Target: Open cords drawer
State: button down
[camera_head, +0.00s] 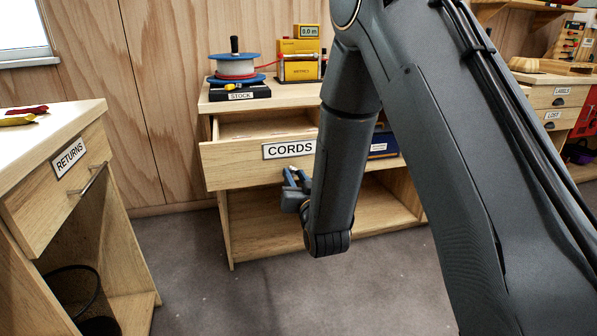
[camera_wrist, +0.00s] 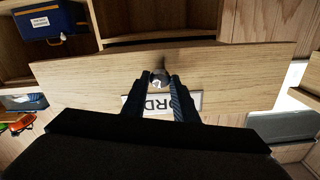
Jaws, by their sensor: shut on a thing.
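The cords drawer (camera_head: 230,165) is a pale wooden drawer with a white "CORDS" label (camera_head: 290,149). It stands partly out of its cabinet, and part of its inside shows above the front panel. The drawer front also fills the middle of the wrist view (camera_wrist: 80,80), with the label partly hidden behind my fingers. My gripper (camera_head: 292,177) is at the drawer front, just below the label. In the wrist view its two fingers (camera_wrist: 160,88) are shut on a small round metal knob (camera_wrist: 160,78) on that front.
A cable spool (camera_head: 236,66) and a yellow meter box (camera_head: 299,58) stand on the cabinet top, near a "STOCK" holder (camera_head: 240,92). A "RETURNS" cabinet (camera_head: 120,230) stands at the left. Grey floor (camera_head: 200,290) is clear in front. My arm hides the drawer's right part.

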dwell(0.3)
jog(key=c, duration=1.4)
grip_release()
jog(key=shift+s, duration=0.1)
jog(key=v, duration=0.7)
jog(key=shift+s+p, duration=0.35)
